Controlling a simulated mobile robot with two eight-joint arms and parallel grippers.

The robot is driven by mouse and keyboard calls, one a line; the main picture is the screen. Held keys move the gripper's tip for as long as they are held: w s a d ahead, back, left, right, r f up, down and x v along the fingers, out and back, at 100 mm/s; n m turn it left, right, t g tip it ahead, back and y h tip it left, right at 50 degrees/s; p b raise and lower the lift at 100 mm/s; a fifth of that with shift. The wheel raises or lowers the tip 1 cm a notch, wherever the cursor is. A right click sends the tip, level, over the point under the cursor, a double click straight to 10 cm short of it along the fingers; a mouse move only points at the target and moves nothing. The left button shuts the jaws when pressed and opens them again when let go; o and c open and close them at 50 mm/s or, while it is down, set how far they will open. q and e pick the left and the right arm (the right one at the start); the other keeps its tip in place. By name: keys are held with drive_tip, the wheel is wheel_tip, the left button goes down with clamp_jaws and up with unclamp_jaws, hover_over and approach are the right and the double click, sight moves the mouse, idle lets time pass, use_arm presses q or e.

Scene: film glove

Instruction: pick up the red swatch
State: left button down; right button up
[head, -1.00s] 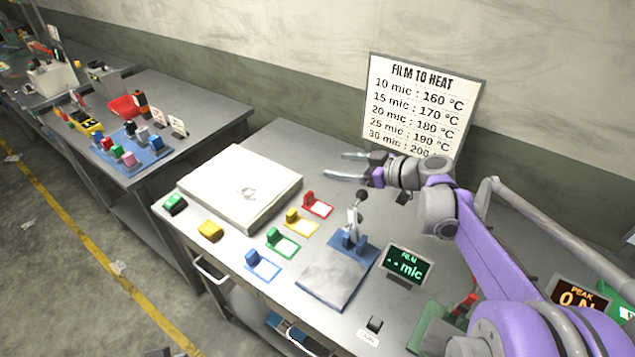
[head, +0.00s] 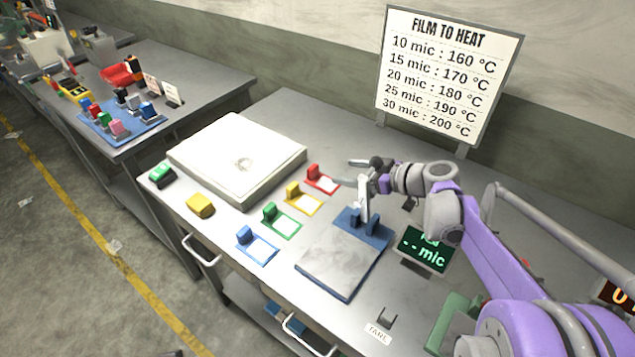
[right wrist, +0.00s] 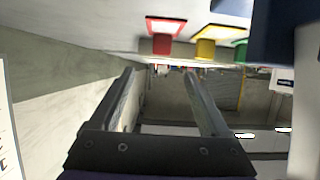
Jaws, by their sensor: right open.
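The red swatch (head: 321,180) is a red-framed white card with an upright red block at one end. It lies on the grey table, at the far end of a row of swatches. It also shows near the top of the right wrist view (right wrist: 164,34). My right gripper (head: 347,172) is open and empty, just right of the red swatch and apart from it. Its fingers (right wrist: 172,85) point toward the row of swatches. The metal stand with blue base (head: 369,230) partly overlaps the gripper in the head view. My left gripper is not in view.
Yellow (head: 303,200), green (head: 282,222) and blue (head: 258,246) swatches lie in line before the red one. A white slab (head: 238,158) stands left. A film display (head: 425,248) and a sign (head: 447,75) stand right and behind.

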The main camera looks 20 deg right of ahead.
sight(315, 168)
drive_tip(key=x, duration=0.9)
drive_tip(key=shift+a, duration=0.2)
clamp_jaws()
